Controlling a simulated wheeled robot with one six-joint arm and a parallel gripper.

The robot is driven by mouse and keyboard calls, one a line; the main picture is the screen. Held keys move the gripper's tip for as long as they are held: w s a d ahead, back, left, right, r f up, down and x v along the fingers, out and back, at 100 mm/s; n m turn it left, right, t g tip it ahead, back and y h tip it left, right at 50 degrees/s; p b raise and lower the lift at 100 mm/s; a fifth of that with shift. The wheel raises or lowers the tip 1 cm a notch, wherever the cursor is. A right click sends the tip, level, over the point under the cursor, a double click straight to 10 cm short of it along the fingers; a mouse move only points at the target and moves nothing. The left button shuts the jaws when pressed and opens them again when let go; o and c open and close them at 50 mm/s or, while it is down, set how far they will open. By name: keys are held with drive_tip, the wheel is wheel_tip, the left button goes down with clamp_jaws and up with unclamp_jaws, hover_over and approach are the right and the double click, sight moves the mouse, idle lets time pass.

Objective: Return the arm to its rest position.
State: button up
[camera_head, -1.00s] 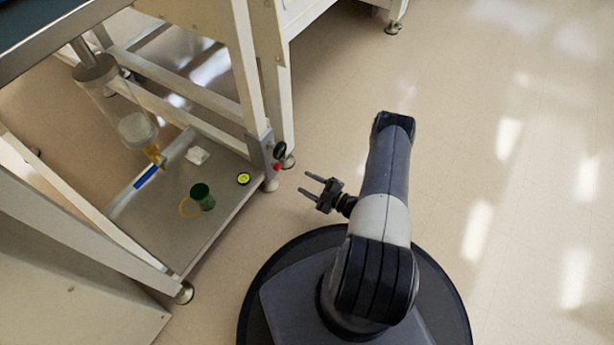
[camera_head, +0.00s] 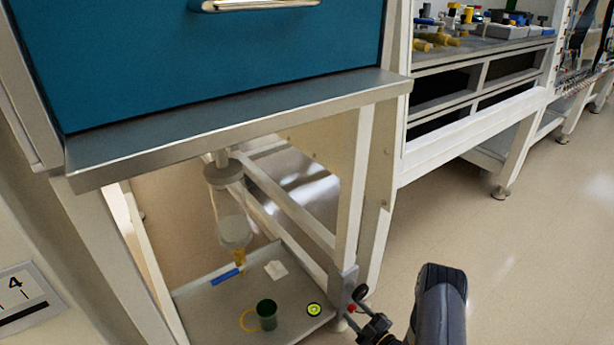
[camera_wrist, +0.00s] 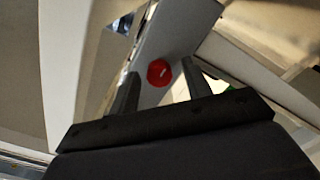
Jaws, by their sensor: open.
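My gripper (camera_head: 366,314) is low in the head view, partly cut off by the bottom edge, beside the front post of the stand. My dark arm rises to its right. In the wrist view my gripper (camera_wrist: 160,82) has its two fingers spread apart with nothing held between them. A red round knob (camera_wrist: 159,72) on a grey plate appears between the fingertips; I cannot tell how far ahead it is. The same red knob (camera_head: 351,308) shows on the post in the head view, below a black knob (camera_head: 361,291).
The lower shelf (camera_head: 200,306) holds a green cup (camera_head: 266,314), a yellow-green disc (camera_head: 314,310), a blue item (camera_head: 225,276) and a white piece (camera_head: 276,269). A clear cylinder (camera_head: 234,225) hangs above. A steel ledge (camera_head: 240,125) overhangs. Floor (camera_head: 520,270) at right is clear.

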drive_tip(key=shift+s+d, duration=0.1)
idle(0.3)
drive_tip(key=p+v, duration=0.3)
drive_tip(key=v, duration=0.7)
drive_tip(key=b+x, duration=0.3)
drive_tip(key=x, duration=0.7)
drive_tip(key=shift+w, duration=0.2)
drive_tip(key=shift+s+n, duration=0.1)
drive_tip(key=shift+n, duration=0.4)
drive_tip(key=n, duration=1.5)
drive_tip(key=shift+n, duration=2.9)
